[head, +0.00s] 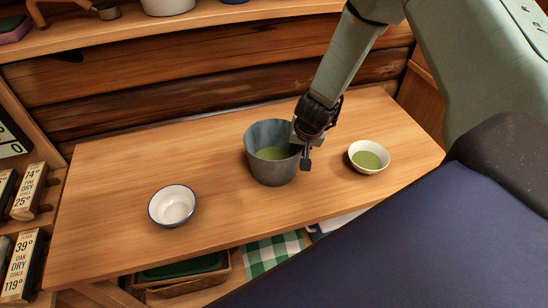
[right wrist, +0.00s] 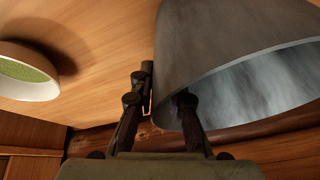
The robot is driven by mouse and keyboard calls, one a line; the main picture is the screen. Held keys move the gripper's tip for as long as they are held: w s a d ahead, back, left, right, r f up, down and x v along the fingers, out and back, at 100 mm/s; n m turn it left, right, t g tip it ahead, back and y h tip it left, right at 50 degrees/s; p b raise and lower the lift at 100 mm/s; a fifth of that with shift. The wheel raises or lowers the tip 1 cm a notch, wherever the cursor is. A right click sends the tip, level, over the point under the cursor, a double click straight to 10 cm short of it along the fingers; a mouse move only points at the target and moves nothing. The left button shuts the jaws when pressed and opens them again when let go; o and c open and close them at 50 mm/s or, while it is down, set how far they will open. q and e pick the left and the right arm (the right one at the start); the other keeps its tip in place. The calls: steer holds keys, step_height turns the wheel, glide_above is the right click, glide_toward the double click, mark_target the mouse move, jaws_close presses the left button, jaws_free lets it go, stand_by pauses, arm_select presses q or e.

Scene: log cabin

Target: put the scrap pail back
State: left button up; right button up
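The grey metal scrap pail (head: 268,174) is upright at the middle of the wooden table, with green contents inside. My right gripper (head: 304,150) is at its right rim. In the right wrist view, the pail (right wrist: 225,45) fills the upper right. The right gripper's fingers (right wrist: 160,100) straddle the pail's wall, one outside and one over the inside, and look closed on it. The fingertip inside is hidden. I cannot tell whether the pail's base touches the table. My left gripper is not in view.
A white bowl with green contents (head: 356,165) stands close right of the pail; it also shows in the right wrist view (right wrist: 30,88). An empty white bowl (head: 172,206) stands to the left. A shelf (head: 130,31) runs above the table (head: 110,240). The table's front middle is clear.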

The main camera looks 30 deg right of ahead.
jaws_close()
steer(key=shift+r, duration=0.15)
stand_by(0.4)
